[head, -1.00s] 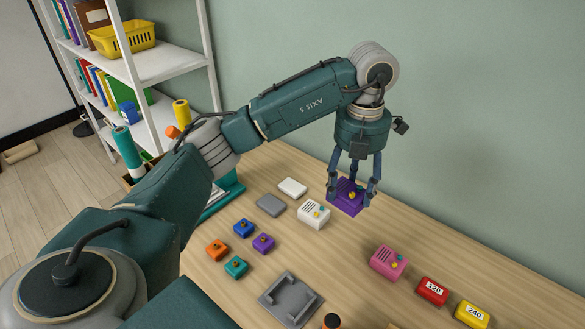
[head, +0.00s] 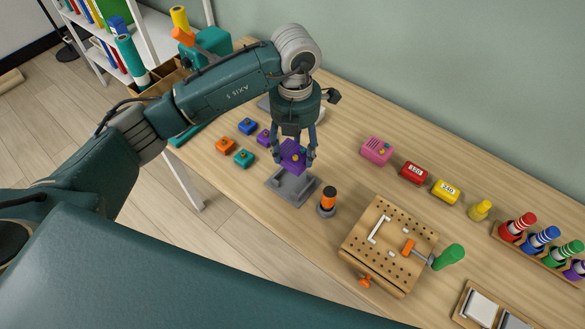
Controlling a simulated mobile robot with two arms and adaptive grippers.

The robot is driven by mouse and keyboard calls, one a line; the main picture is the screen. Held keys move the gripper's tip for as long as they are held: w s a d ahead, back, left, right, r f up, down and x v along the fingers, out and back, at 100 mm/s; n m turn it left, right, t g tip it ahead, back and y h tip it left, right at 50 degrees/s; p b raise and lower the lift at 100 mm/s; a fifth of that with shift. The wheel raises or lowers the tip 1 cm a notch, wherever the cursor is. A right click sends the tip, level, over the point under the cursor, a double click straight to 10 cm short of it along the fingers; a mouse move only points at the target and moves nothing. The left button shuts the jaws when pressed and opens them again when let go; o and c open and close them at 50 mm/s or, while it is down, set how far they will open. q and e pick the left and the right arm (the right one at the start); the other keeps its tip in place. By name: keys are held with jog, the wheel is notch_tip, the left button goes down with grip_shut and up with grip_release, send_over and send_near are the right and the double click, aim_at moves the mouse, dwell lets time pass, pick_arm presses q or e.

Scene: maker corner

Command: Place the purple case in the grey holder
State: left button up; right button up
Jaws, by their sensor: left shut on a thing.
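The purple case (head: 292,155) is held in my left gripper (head: 293,160), whose fingers are shut around its sides. It has small coloured knobs on top. The grey holder (head: 290,190) is a shallow tray with raised corners on the table, just below and in front of the case in the head view. The case appears above the holder's back part and hides some of it. I cannot tell the exact height between them. My right gripper is not in view.
A pink case (head: 377,150) and a pegboard (head: 388,246) are further right.

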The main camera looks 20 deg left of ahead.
aim_at(295, 161)
pick_arm(q)
notch_tip(295, 161, down, 5)
jog(key=shift+r+p, duration=0.15)
jog(key=shift+p, duration=0.2)
notch_tip(295, 161, down, 4)
jog(key=shift+s+f+p, duration=0.1)
jog(key=shift+f+p, duration=0.15)
jog(key=shift+p, duration=0.15)
jog(key=shift+f, duration=0.2)
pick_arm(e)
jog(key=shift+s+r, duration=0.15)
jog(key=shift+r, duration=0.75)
pick_arm(q)
jog(key=shift+f, duration=0.1)
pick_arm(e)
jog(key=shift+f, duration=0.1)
pick_arm(q)
jog(key=o, duration=1.2)
